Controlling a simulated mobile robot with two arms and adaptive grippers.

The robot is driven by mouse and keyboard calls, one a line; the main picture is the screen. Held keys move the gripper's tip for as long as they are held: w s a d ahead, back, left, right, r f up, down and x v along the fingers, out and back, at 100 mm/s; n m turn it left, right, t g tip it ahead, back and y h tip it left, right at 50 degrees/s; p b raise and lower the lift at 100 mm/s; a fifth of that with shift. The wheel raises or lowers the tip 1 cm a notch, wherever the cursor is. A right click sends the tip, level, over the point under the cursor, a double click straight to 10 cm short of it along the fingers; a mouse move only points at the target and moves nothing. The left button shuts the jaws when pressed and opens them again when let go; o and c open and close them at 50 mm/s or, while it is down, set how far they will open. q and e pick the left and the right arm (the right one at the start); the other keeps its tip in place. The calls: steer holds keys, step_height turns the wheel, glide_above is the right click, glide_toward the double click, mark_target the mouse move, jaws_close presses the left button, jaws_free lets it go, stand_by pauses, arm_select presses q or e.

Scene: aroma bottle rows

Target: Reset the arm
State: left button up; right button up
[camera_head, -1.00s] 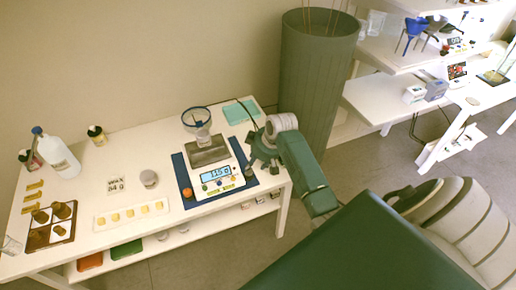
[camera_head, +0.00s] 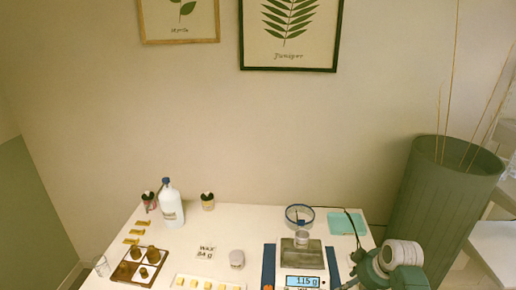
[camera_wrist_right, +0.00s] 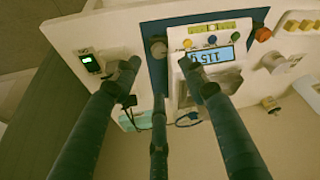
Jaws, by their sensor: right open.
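My right arm comes in at the lower right of the head view, and its gripper (camera_head: 352,274) is beside the right side of the scale (camera_head: 304,281), partly cut off by the frame's bottom edge. In the right wrist view the dark fingers of the right gripper (camera_wrist_right: 158,68) are spread apart with nothing between them. They are seen over the table, with the scale (camera_wrist_right: 212,83) upside down behind them; its display reads about 115. A small clear cup (camera_head: 301,238) stands on the scale's plate. My left gripper is not in view.
The white table (camera_head: 210,238) holds a white bottle (camera_head: 170,207), a brown tray (camera_head: 139,268), a WAX card (camera_head: 206,251), a small jar (camera_head: 237,259) and a teal cloth (camera_head: 347,223). A tall green bin (camera_head: 440,200) stands right of the table. Framed plant pictures (camera_head: 290,35) hang behind.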

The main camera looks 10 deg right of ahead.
steer(key=s+a+r, duration=0.1)
steer(key=s+a, duration=0.8)
steer(key=s, duration=0.5)
steer(key=s+a, duration=0.9)
steer(key=s, duration=0.5)
step_height(320, 180, down, 31)
steer(key=s+g+b, duration=0.2)
steer(key=b, duration=0.4)
steer(key=s+d+f+b, duration=0.1)
steer(key=s+f+b, duration=0.1)
steer(key=s+f, duration=0.6)
steer(key=s+d+f+g+b, duration=0.1)
steer(key=s+d+f+b, duration=0.1)
steer(key=s+f, duration=0.7)
step_height(320, 180, down, 5)
steer(key=shift+d+r+n+h, duration=0.1)
steer(key=shift+d+n+h, duration=0.1)
steer(key=shift+n+h, duration=0.1)
